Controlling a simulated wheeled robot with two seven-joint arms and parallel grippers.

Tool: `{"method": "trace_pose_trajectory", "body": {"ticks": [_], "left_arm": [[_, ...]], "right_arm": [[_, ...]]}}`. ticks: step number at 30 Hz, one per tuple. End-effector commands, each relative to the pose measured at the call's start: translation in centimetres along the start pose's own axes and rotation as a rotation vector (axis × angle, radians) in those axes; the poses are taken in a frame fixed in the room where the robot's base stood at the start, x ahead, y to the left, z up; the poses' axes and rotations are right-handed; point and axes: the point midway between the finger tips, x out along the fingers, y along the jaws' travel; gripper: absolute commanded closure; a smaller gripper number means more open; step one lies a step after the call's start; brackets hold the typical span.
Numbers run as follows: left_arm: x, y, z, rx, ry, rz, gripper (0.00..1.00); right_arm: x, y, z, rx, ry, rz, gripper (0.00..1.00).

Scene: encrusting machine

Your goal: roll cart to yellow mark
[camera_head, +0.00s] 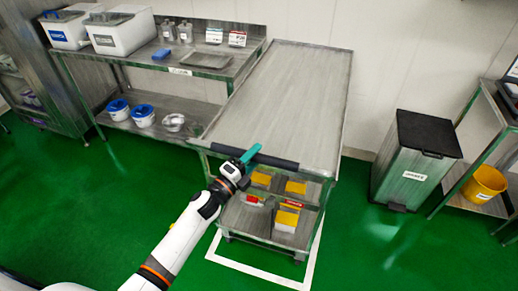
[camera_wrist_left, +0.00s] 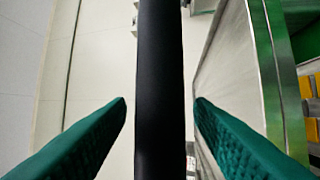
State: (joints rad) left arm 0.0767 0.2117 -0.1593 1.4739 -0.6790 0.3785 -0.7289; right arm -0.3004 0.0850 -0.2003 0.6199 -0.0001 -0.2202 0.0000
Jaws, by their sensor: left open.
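The cart (camera_head: 290,90) is a steel trolley with a flat empty top and a shelf below, standing against the wall in the head view. Its dark handle bar (camera_head: 278,161) runs across its near end. My left gripper (camera_head: 250,154) is at the handle. In the left wrist view the black handle bar (camera_wrist_left: 160,60) passes between the two teal fingers of the open gripper (camera_wrist_left: 160,103), with gaps on both sides. My right gripper is out of view. No yellow floor mark shows; a white floor outline (camera_head: 255,271) surrounds the cart's near base.
A steel bench (camera_head: 205,62) with tubs stands close on the left. A grey bin (camera_head: 412,165) and a shelf with a yellow bucket (camera_head: 485,184) stand right. Green floor in front is clear.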

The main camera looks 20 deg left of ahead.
Motion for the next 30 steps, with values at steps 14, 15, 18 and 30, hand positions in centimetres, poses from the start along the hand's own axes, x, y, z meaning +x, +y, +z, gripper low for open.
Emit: {"method": "trace_pose_trajectory", "body": {"ticks": [14, 15, 18, 30], "left_arm": [[2.3, -0.1, 0.1, -0.002, -0.001, -0.001, 0.52], [2.3, -0.1, 0.1, -0.002, -0.001, -0.001, 0.52], [2.3, -0.1, 0.1, -0.002, -0.001, -0.001, 0.65], [2.3, -0.1, 0.0, -0.002, 0.0, -0.001, 1.0]], "right_arm": [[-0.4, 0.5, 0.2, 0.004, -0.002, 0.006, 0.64], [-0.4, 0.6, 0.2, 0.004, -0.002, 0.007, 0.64], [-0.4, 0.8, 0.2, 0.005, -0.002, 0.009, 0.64], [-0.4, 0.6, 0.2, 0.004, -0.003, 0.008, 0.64]]}}
